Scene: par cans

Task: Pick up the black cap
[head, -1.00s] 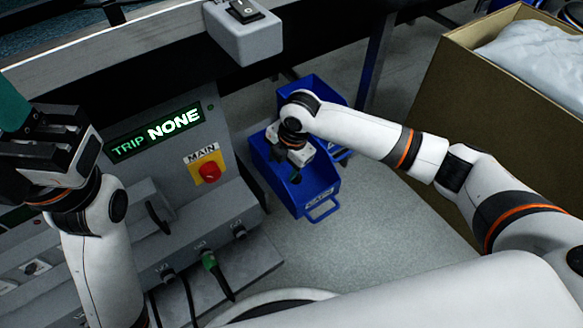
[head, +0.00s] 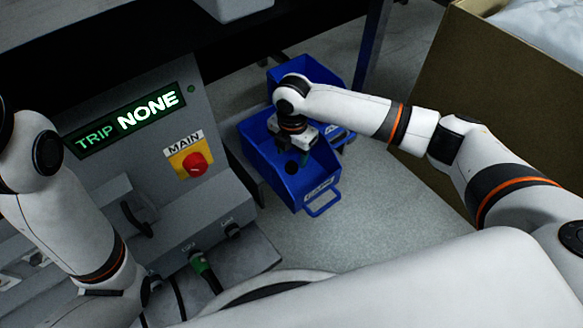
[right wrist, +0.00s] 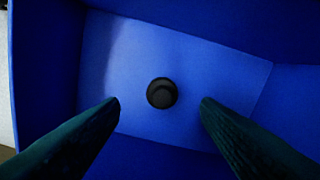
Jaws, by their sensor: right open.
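The black cap (right wrist: 161,93) is a small round dark piece on the floor of a blue bin (right wrist: 205,50) in the right wrist view. In the head view the cap (head: 291,167) is a dark spot inside the near blue bin (head: 318,187). My right gripper (head: 303,158) reaches down into that bin. In the right wrist view its two dark green fingers (right wrist: 160,104) are open, one to each side of the cap, with clear gaps. Nothing is between them but the cap, which they do not touch. My left gripper is out of the head view; only its arm shows.
A second blue bin (head: 305,72) stands behind the near one. A grey panel with a "TRIP NONE" display (head: 130,120) and a red MAIN knob (head: 194,164) is at left. A large cardboard box (head: 432,100) is at right. Bare floor lies in front of the bins.

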